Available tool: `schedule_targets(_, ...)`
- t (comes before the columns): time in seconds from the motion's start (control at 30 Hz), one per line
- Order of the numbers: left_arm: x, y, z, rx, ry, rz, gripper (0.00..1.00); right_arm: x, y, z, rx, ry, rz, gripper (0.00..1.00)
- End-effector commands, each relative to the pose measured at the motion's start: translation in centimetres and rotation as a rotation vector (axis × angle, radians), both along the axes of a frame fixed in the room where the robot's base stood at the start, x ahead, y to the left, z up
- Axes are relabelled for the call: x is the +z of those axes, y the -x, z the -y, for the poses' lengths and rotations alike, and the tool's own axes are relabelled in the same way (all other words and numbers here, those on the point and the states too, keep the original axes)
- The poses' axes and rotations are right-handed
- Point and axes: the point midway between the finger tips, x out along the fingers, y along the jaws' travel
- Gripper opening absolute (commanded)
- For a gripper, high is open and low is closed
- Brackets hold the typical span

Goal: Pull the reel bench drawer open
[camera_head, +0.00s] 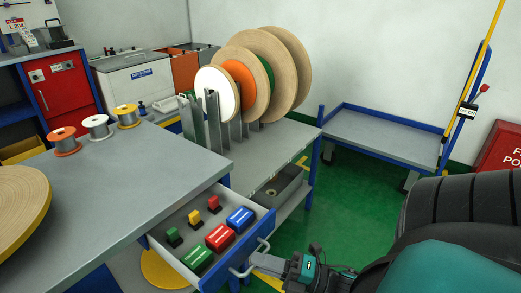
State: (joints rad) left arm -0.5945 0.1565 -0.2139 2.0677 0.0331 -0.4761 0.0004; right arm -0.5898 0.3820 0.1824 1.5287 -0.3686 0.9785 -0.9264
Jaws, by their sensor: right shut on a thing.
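The reel bench (110,185) has a grey top and blue edges. Its drawer (256,234) stands pulled out from the bench, with its inside in plain view. The drawer holds green, red and blue boxes and several small coloured pieces. A pale bar handle (236,272) sits on the drawer's front. My right gripper (255,262) is at this handle, shut on it, with the arm coming in from the lower right. My left gripper is not in view.
Several small spools (98,126) and a large tape roll (20,205) lie on the bench. A rack of upright reels (265,70) stands behind it. A low blue-edged cart (375,135) is at the back wall. Green floor (345,210) lies open between bench and cart.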

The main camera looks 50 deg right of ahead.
Motion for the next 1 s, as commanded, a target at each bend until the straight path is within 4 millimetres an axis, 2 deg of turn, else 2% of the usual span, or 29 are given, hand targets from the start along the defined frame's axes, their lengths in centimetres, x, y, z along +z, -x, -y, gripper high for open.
schedule_targets(0.13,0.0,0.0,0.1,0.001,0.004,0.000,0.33,0.0,0.0,-0.1,0.002,0.000,0.001,0.00)
schedule_targets(0.17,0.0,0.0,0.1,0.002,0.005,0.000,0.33,0.0,0.0,-0.1,0.002,0.000,0.001,0.13)
schedule_targets(0.4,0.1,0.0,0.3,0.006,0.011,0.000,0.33,0.0,0.0,0.0,0.001,0.000,0.000,0.35)
schedule_targets(0.77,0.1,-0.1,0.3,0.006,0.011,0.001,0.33,0.0,0.1,0.0,0.000,0.000,-0.001,0.35)
schedule_targets(0.87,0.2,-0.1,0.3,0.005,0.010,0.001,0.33,-0.2,0.7,0.4,-0.001,-0.001,-0.004,0.35)
schedule_targets(1.0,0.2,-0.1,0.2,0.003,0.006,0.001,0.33,-0.6,2.7,1.4,-0.001,-0.001,-0.006,0.35)
